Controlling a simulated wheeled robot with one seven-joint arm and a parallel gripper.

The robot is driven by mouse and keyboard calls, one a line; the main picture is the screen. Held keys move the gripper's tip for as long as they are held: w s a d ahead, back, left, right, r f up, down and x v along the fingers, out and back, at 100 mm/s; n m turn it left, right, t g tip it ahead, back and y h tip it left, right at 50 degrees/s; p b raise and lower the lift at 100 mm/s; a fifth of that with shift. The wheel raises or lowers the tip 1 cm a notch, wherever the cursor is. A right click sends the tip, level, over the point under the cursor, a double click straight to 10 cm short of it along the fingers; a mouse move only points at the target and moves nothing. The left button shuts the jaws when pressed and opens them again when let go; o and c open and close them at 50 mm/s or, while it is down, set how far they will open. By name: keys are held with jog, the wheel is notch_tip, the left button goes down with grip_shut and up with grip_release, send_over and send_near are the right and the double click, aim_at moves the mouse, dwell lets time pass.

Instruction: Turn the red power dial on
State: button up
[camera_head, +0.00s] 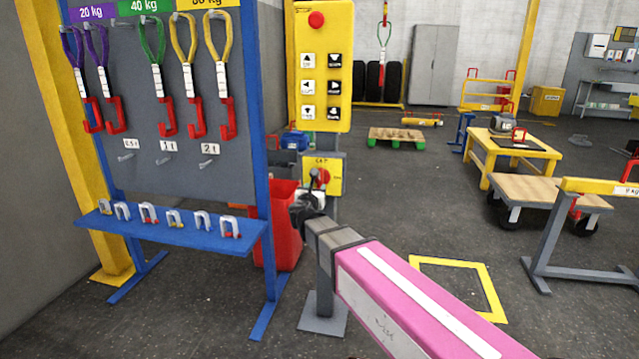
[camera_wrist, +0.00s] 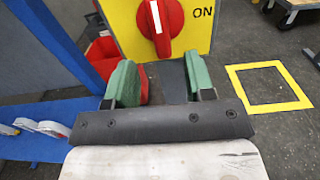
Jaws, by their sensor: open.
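The red power dial (camera_wrist: 168,28) sits on a yellow panel (camera_wrist: 125,28) at the top of the wrist view. Its white stripe stands nearly upright, and the black word ON is to its right. In the head view the dial (camera_head: 322,178) is on a small yellow box (camera_head: 335,186) on a grey post, partly hidden by my gripper (camera_head: 308,203). In the wrist view my gripper (camera_wrist: 160,78) is open, with two green finger pads apart and nothing clearly held. The fingertips are just below the dial in the picture; I cannot tell whether they touch it.
A yellow button panel (camera_head: 322,70) with a red button stands above the dial box. A blue-framed rack (camera_head: 180,110) with slings and shackles is at left. A yellow floor square (camera_head: 460,262) lies to the right on open floor.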

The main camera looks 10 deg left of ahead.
aim_at(319, 182)
jog(key=w, duration=0.7)
jog(key=shift+w, duration=0.15)
jog(key=shift+c, duration=0.3)
grip_shut()
